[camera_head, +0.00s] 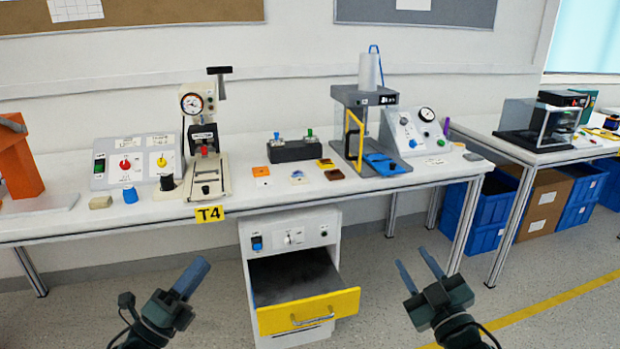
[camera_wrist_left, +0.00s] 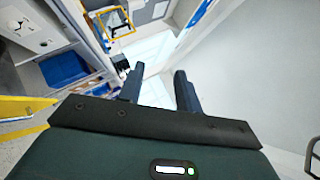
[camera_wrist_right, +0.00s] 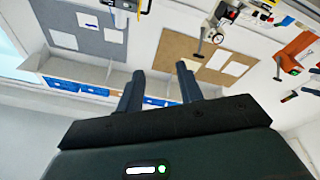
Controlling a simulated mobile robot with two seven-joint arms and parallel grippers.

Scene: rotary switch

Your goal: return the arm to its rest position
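My left gripper (camera_head: 191,277) is low in front of the bench at the left. Its fingers overlap in the head view, but in the left wrist view (camera_wrist_left: 158,88) they stand apart with nothing between them. My right gripper (camera_head: 418,270) is low in front of the bench, right of the open drawer. Its two fingers are apart and empty, as they also are in the right wrist view (camera_wrist_right: 160,85). Both grippers are clear of the bench. A control box (camera_head: 137,160) with a red knob and a yellow knob stands on the bench at the left.
A cabinet (camera_head: 292,238) with switches stands under the bench; its yellow-fronted drawer (camera_head: 310,311) is pulled out between my grippers. The bench (camera_head: 60,222) carries a gauge press (camera_head: 206,150), a grey press (camera_head: 362,120) and a gauge box (camera_head: 415,132). Blue crates (camera_head: 485,215) stand right.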

